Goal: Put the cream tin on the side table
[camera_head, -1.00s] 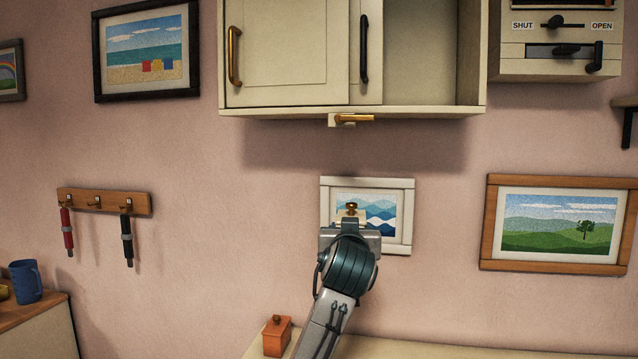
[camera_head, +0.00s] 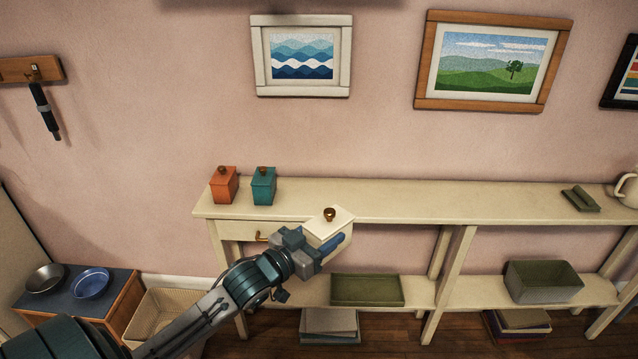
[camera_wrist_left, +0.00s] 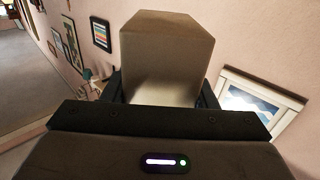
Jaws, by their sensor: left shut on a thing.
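The cream tin (camera_head: 330,223), a pale box with a brown knob on its lid, is held upright in my left gripper (camera_head: 325,245). The gripper is shut on it, and the tin shows between the fingers in the left wrist view (camera_wrist_left: 165,60). In the head view the tin appears in front of the long cream table's front edge (camera_head: 400,213); I cannot tell how far apart they are. I cannot tell whether this long table is the side table. My right gripper is not in view.
An orange tin (camera_head: 224,186) and a teal tin (camera_head: 263,187) stand at the table's left end. A green tray (camera_head: 580,200) lies toward its right, beside a cream jug (camera_head: 628,188). The tabletop between is clear. A lower shelf holds a green tray (camera_head: 367,290) and a bin (camera_head: 543,282).

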